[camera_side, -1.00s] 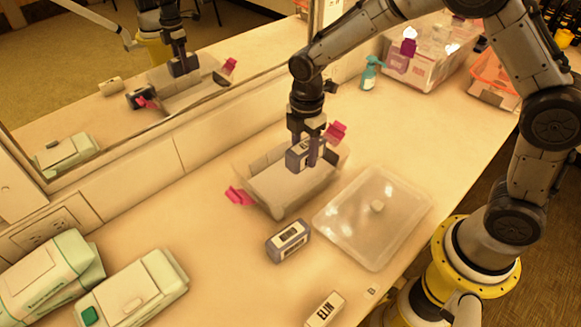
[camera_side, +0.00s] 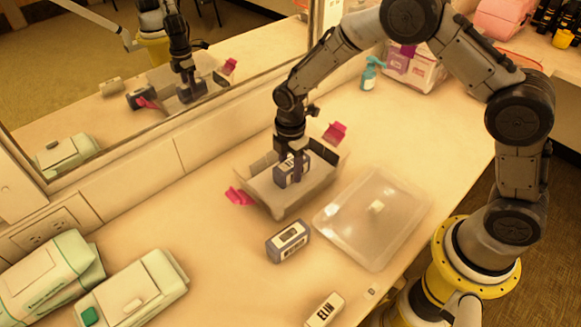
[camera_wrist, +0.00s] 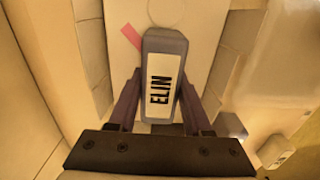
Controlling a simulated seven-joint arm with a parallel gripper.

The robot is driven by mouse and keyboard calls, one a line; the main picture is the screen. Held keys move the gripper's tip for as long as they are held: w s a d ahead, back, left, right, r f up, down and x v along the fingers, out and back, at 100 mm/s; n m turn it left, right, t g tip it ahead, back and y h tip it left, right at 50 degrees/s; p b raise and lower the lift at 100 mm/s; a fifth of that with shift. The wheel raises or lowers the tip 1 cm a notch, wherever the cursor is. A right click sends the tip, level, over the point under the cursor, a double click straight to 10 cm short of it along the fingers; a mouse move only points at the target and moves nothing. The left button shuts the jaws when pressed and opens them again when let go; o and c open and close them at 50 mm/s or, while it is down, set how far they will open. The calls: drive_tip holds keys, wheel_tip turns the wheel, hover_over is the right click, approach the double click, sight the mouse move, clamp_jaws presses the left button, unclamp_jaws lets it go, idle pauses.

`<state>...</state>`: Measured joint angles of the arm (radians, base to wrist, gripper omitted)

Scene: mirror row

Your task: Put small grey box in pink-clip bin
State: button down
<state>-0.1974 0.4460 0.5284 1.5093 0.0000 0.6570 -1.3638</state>
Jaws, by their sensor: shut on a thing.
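The small grey box (camera_side: 291,172) is held in my gripper (camera_side: 293,166), low within the clear bin (camera_side: 268,198) with pink clips. Whether its underside touches the bin floor I cannot tell. In the wrist view, the grey box (camera_wrist: 163,85) has a white face label reading ELIN and sits between the two fingers of my gripper (camera_wrist: 160,103). One pink clip (camera_side: 240,196) is at the bin's left end, another (camera_side: 335,132) at its far right end. A pink clip (camera_wrist: 131,36) also shows in the wrist view.
A second grey box (camera_side: 288,242) stands in front of the bin. A clear lid (camera_side: 372,218) lies to its right, and a white ELIN block (camera_side: 325,310) near the front edge. Green-and-white cases (camera_side: 133,292) are at left. The wall mirror (camera_side: 100,85) repeats the scene.

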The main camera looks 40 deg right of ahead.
drive_tip(key=shift+f, duration=0.15)
drive_tip(key=shift+c, duration=1.6)
unclamp_jaws()
